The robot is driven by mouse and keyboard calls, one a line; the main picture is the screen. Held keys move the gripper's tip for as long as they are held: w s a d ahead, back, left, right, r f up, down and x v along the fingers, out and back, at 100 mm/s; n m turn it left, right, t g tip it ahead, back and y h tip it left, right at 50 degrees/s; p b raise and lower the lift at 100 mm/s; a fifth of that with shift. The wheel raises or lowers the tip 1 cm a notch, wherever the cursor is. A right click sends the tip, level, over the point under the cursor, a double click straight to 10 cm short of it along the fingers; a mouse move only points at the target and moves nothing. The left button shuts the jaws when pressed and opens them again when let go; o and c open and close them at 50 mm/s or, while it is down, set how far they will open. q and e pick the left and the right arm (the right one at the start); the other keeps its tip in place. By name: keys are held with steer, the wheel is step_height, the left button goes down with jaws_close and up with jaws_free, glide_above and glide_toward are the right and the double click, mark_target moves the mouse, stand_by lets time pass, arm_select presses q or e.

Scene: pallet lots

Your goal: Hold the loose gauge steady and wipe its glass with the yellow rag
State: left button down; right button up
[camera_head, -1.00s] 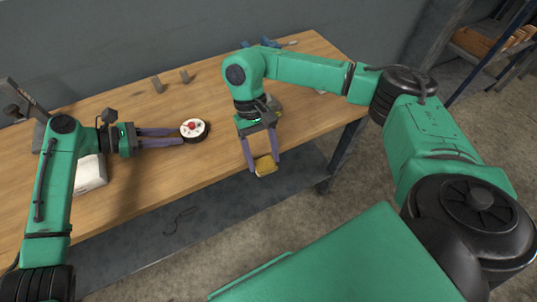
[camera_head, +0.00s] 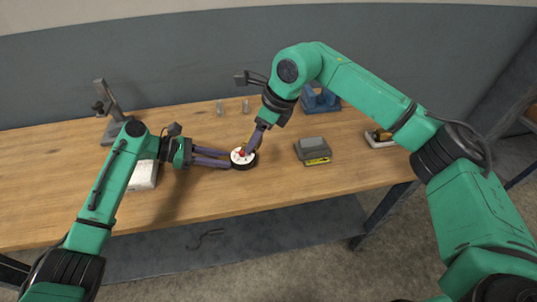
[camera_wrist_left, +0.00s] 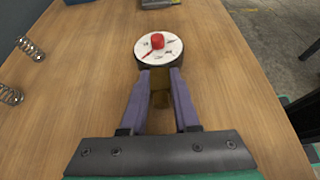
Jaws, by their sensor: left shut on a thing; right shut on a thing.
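The gauge (camera_head: 237,163) is a round white dial with a dark rim, a red needle and a red knob. It lies face up above the bench and also shows in the left wrist view (camera_wrist_left: 172,47). My left gripper (camera_head: 228,160) is shut on it from the left; a brownish part, probably its stem, shows between the fingers in the wrist view. My right gripper (camera_head: 254,140) comes down from above, its fingertips at the dial's upper right edge in the head view. The yellow rag it held a second ago is hidden now. Contact with the glass cannot be told.
The wooden bench (camera_head: 200,206) is clear in front of the gauge. A grey box with a yellow label (camera_head: 313,151) stands to its right, a blue holder (camera_head: 320,99) behind. A white box (camera_head: 143,176) is beside my left arm.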

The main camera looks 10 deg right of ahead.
mark_target(251, 162)
steer(key=shift+w+m, duration=0.1)
steer(key=shift+m, duration=0.2)
steer(key=shift+f, duration=2.55)
steer(key=shift+f, duration=0.4)
steer(key=shift+w, duration=0.1)
steer(key=shift+w+d, duration=0.25)
steer(key=shift+s+a, duration=0.5)
steer(key=shift+s, duration=0.3)
